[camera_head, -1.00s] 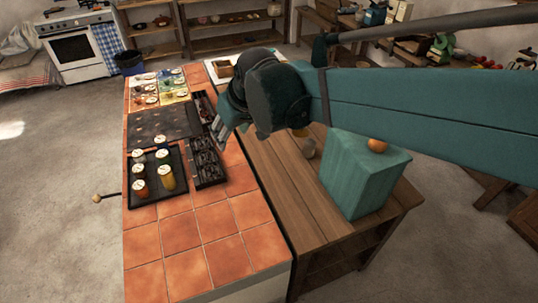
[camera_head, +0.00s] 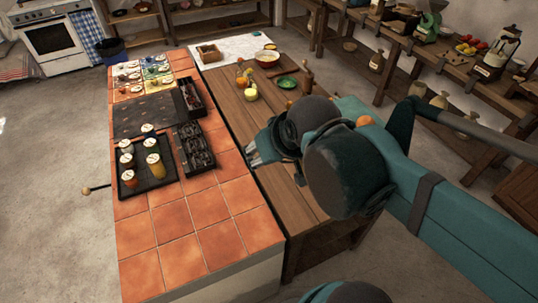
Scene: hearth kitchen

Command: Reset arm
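My gripper (camera_head: 256,152) is at the end of my teal arm, above the near part of the wooden table, close to the edge where it meets the tiled counter. My own wrist covers part of the gripper. The fingers are small in this view, and I cannot tell whether they are apart or together. I see no object held in it. The arm reaches in from the right side of the picture.
The tiled counter (camera_head: 205,210) holds a black tray of jars (camera_head: 154,166) and a dark rack (camera_head: 195,148). On the wooden table (camera_head: 230,95) stand a bowl (camera_head: 267,58), a green plate (camera_head: 286,82) and small yellow and orange items. Shelves line the back and right.

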